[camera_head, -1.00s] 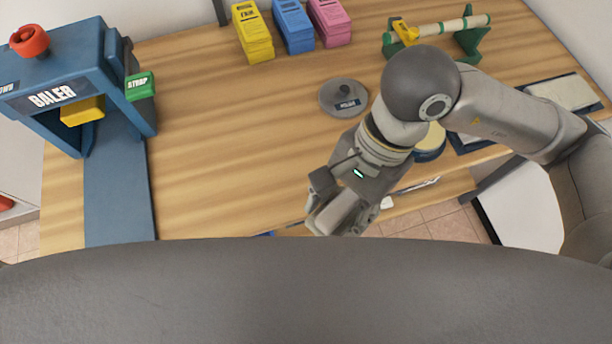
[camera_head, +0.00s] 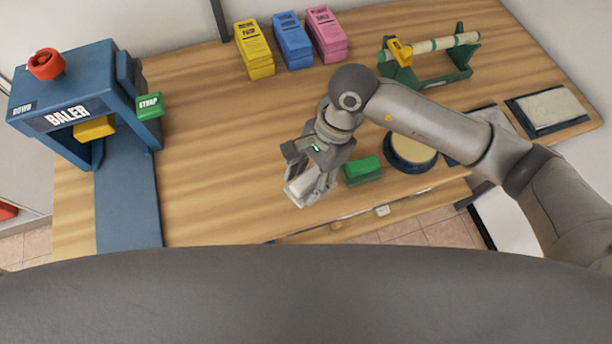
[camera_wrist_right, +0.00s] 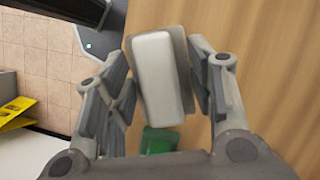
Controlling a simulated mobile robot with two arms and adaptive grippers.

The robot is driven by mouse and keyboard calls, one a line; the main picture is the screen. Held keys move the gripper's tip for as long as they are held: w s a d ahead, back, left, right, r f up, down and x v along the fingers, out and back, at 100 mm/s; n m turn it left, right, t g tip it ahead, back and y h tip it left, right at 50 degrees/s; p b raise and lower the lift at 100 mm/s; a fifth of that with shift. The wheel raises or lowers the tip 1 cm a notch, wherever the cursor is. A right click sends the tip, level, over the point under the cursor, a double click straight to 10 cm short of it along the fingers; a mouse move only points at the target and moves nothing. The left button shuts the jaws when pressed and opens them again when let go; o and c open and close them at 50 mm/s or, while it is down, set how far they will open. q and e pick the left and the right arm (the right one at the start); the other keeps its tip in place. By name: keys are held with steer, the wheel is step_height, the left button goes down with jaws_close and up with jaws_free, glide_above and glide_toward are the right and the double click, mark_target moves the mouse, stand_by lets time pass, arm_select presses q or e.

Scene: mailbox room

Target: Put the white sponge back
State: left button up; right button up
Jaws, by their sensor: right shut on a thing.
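My right gripper (camera_head: 307,182) is shut on the white sponge (camera_head: 297,188), a pale block with a greyish side. It holds the sponge over the front part of the wooden table, left of a green block (camera_head: 362,171). In the right wrist view the sponge (camera_wrist_right: 158,78) lies lengthwise between the two fingers, and the green block (camera_wrist_right: 160,140) shows partly below it. I cannot tell from the head view how high the sponge is above the table. My left gripper is not in view.
A round dish with a cream pad (camera_head: 411,152) stands right of the green block. The blue baler (camera_head: 75,105) is at the left. Yellow, blue and pink stacks (camera_head: 292,42) and a green roll stand (camera_head: 425,65) are at the back. The table's left middle (camera_head: 215,150) is clear.

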mark_target(306, 183)
steer(key=shift+w+a+f, duration=0.2)
steer(key=shift+w+f, duration=0.45)
steer(key=shift+f, duration=0.1)
step_height(306, 183, down, 3)
steer(key=shift+r+p, duration=0.1)
steer(key=shift+p, duration=1.05)
steer(key=shift+f, duration=0.2)
steer(key=shift+f, duration=0.1)
steer(key=shift+f+b, duration=0.1)
steer(key=shift+b, duration=0.25)
steer(key=o, duration=0.9)
